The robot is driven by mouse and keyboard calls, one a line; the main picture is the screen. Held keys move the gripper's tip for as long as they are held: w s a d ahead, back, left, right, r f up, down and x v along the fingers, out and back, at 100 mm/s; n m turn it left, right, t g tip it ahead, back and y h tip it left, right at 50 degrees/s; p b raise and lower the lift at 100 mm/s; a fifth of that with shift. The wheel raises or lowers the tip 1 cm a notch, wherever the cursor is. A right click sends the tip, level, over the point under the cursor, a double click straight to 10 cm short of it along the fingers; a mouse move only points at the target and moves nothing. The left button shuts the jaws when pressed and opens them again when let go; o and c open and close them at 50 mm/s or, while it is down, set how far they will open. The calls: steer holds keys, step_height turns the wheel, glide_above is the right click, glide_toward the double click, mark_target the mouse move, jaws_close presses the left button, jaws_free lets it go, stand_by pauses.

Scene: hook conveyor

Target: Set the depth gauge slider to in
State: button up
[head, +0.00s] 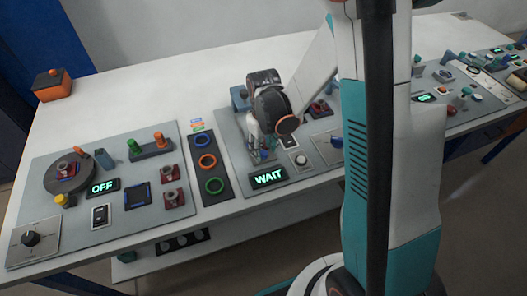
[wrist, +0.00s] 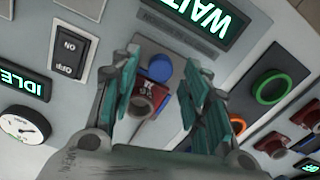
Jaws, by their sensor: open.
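My gripper (head: 258,148) is low over the middle panel, just behind the WAIT display (head: 268,178) in the head view. In the wrist view my gripper (wrist: 161,62) is open, with its teal-padded fingers apart. A round blue knob (wrist: 160,68) on a dark plate shows between the fingers. Beside it is a red block with a dark round socket (wrist: 142,106). Neither is held. No readable label marks the depth gauge slider, so I cannot tell which part it is. My gripper hides part of this panel in the head view.
A strip with coloured rings (head: 207,161) lies left of the panel. An orange box (head: 53,85) stands at the far left.

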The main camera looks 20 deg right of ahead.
steer(key=shift+f, duration=0.5)
jaws_close()
steer(key=w, duration=0.9)
steer(key=shift+w+b, duration=0.2)
steer(key=shift+b, duration=0.1)
jaws_free()
steer(key=shift+r, duration=0.1)
